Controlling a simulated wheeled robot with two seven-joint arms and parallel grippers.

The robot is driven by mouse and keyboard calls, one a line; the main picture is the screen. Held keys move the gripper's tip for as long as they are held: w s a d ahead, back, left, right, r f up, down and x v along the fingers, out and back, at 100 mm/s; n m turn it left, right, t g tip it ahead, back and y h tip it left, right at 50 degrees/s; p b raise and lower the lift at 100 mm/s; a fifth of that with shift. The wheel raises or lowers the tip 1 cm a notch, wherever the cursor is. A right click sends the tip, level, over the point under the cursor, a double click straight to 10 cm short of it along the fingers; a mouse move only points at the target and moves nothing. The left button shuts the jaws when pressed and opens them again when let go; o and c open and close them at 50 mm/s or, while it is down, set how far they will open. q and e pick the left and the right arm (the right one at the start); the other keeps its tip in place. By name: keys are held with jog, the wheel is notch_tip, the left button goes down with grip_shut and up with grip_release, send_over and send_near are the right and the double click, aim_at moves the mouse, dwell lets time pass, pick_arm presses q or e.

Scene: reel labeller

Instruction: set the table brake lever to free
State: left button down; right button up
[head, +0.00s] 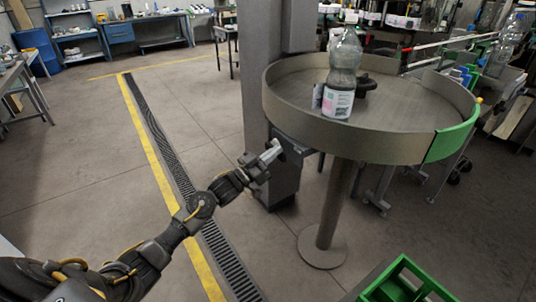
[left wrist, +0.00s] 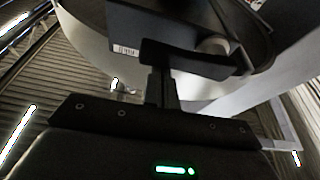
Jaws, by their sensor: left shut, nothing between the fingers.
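The round table (head: 405,150) has a raised grey rim and stands on a single post. A dark brake housing (head: 289,143) is fixed under its near left edge. My left gripper (head: 272,151) is shut and empty, with its light fingertips close to this housing; I cannot tell whether they touch it. In the left wrist view, the gripper (left wrist: 160,78) points up at a dark bar (left wrist: 190,60), which may be the brake lever. Beside it are a dark plate with a small white label (left wrist: 126,49) and a round knob (left wrist: 213,46). The lever's setting cannot be read. My right gripper is out of view.
A clear bottle (head: 343,75) with a label stands on the table, beside a dark fitting. A green section (head: 452,140) closes the rim at right. A grey column (head: 262,80) rises behind the gripper. A green crate (head: 405,282) is at the bottom. Floor at left is free.

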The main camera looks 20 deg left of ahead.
aim_at(274, 143)
pick_arm(q)
jog(key=shift+f, duration=0.25)
dwell(0.5)
notch_tip(274, 143, up, 4)
jog(key=p, duration=0.3)
jog(key=b+v, duration=0.3)
jog(key=v, duration=0.7)
jog(key=shift+a, duration=0.15)
